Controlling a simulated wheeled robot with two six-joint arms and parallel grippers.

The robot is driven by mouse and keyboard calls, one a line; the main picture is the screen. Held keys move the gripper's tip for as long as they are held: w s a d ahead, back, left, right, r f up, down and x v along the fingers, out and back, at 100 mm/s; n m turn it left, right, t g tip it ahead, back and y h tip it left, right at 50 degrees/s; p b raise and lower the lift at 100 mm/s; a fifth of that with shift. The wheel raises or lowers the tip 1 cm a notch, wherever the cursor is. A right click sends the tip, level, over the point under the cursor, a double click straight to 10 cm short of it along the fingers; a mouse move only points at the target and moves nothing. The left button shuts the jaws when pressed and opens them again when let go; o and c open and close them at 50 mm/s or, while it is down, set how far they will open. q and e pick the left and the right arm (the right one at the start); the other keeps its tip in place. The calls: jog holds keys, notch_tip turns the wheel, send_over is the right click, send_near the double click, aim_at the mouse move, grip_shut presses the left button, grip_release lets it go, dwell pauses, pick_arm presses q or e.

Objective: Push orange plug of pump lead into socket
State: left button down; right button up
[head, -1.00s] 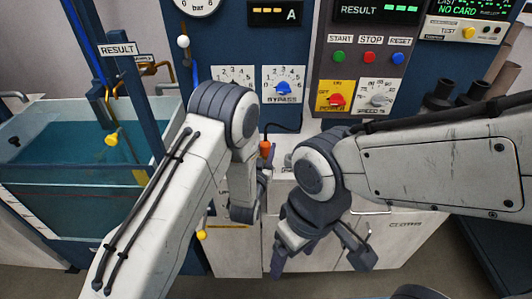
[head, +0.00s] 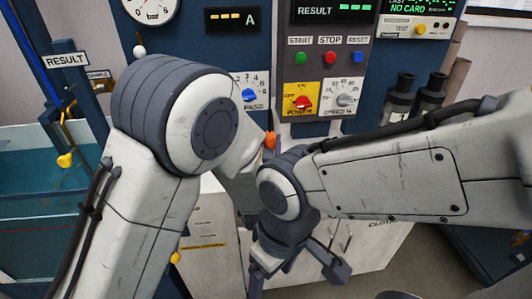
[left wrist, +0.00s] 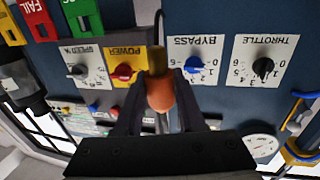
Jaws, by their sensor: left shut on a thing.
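The orange plug (head: 270,139) of the pump lead shows just above my right wrist in the head view. In the left wrist view the plug (left wrist: 162,95) sits between the two dark fingers of my left gripper (left wrist: 160,108), which is shut on it. A dark cable runs near its far end. In the head view the left gripper is mostly hidden behind my own arm links. My right gripper (head: 298,272) hangs low with its fingers apart and empty. I cannot make out the socket in either view.
A water tank (head: 40,210) stands at the left. My two arms are close together.

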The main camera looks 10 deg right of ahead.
pick_arm(q)
jog(key=w+b, duration=0.1)
jog(key=b, duration=0.1)
jog(key=w+a+b, duration=0.1)
jog(key=w+b, duration=0.1)
jog(key=w+f+b, duration=0.1)
jog(key=w+b, duration=0.1)
jog(key=b, duration=0.1)
jog(key=shift+a, duration=0.2)
pick_arm(e)
notch_tip(320, 180, down, 9)
jog(key=shift+f, duration=0.2)
pick_arm(q)
jog(key=shift+f+b, duration=2.8)
jog(key=shift+f, duration=0.05)
pick_arm(e)
jog(key=shift+f, duration=2.55)
pick_arm(q)
jog(key=shift+b, duration=0.35)
pick_arm(e)
jog(key=shift+f, duration=0.35)
pick_arm(q)
jog(key=shift+f, duration=0.15)
pick_arm(e)
jog(key=shift+f, duration=0.15)
pick_arm(q)
jog(key=shift+f+b, duration=0.35)
jog(key=shift+b, duration=0.1)
pick_arm(e)
jog(key=shift+f, duration=0.3)
